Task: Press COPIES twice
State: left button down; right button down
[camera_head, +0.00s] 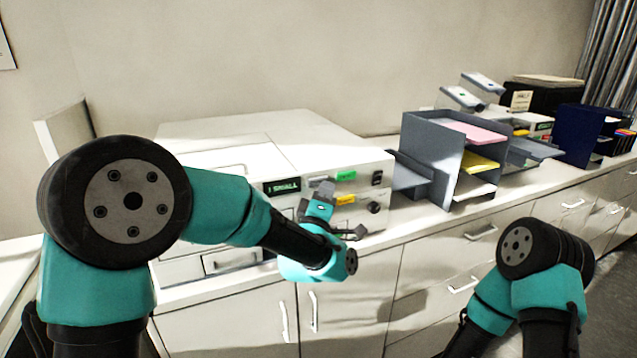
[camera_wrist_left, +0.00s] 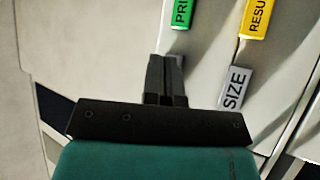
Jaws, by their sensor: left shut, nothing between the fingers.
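A white copier-like machine (camera_head: 330,150) stands on the counter. Its front has a small dark display (camera_head: 282,187) reading "1 SMALL". A green button (camera_head: 346,176), partly readable as "PRI", and a yellow button (camera_head: 345,200), partly readable as "RESU", also show in the left wrist view, beside a grey button (camera_wrist_left: 235,89) labelled "SIZE". No COPIES label is readable in either view. My left gripper (camera_head: 325,187) is shut and empty in front of the panel. In the left wrist view its fingertips (camera_wrist_left: 165,60) are left of SIZE; contact cannot be told. My right gripper is out of view.
A grey paper sorter (camera_head: 431,135) with pink, yellow and white sheets stands right of the machine. Farther right are another tray unit and a dark blue file holder (camera_head: 577,135). Cabinets with handles run below the counter (camera_head: 400,225).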

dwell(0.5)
pick_arm(q)
jog(key=shift+w+a, duration=0.15)
jog(key=shift+w, duration=0.2)
jog(key=shift+w+a, duration=0.2)
jog(key=shift+w, duration=0.25)
dwell(0.8)
dwell(0.3)
jog(key=shift+s+d, duration=0.35)
jog(key=shift+s, duration=0.45)
jog(key=shift+s+d, duration=0.1)
jog(key=shift+s, duration=0.05)
jog(key=shift+s+d, duration=0.35)
jog(key=shift+s, duration=0.35)
jog(key=shift+s+d, duration=0.3)
jog(key=shift+s, duration=0.45)
jog(key=shift+s+d, duration=0.35)
jog(key=shift+s, duration=0.35)
dwell(0.9)
